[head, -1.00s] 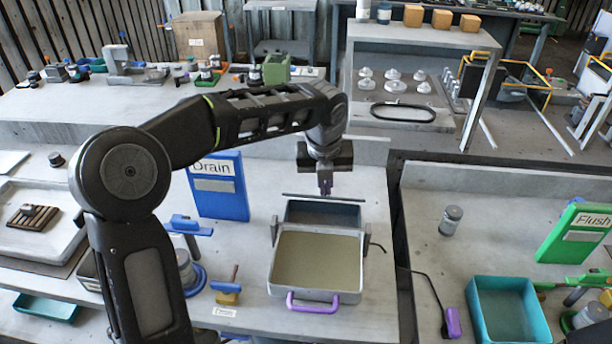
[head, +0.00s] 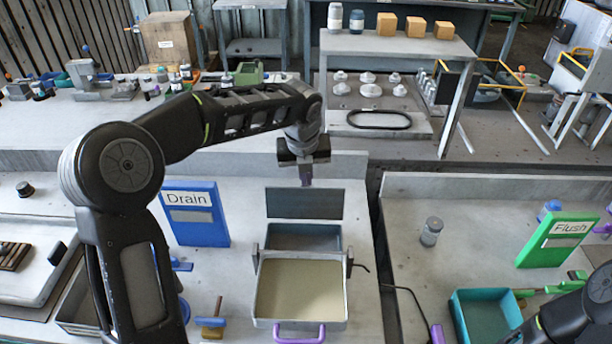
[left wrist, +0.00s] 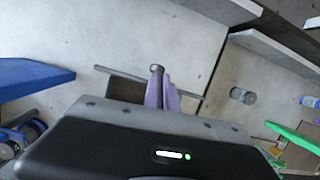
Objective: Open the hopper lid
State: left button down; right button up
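The hopper (head: 346,290) is a grey box with a tan interior and a purple front handle (head: 300,334). Its grey lid (head: 304,204) stands up at the back, and a dark opening (head: 304,238) shows below it. In the left wrist view the lid (left wrist: 116,73) is nearly edge-on, beside the fingers (left wrist: 162,92). A small grey knob (left wrist: 157,68) is at the fingertips; whether they touch it is unclear. My right gripper is out of frame; part of my right arm shows at bottom right.
A blue Drain panel (head: 196,214) stands left of the hopper. A green Flush panel (head: 556,240), a teal bin (head: 485,314) and a grey jar (head: 431,232) are on the right bench. A gap separates the benches. The bench behind the lid has a raised back edge.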

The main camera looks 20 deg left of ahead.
pick_arm(q)
jog(key=shift+s+f+g, duration=0.15)
jog(key=shift+s+f, duration=0.15)
jog(key=shift+f, duration=0.2)
jog(key=shift+s+f+g, duration=0.15)
jog(key=shift+s+f, duration=0.1)
jog(key=shift+f, duration=0.25)
jog(key=shift+r, duration=0.25)
jog(key=w+b+v, duration=0.2)
jog(key=v, duration=0.6)
jog(key=shift+s+r, duration=0.55)
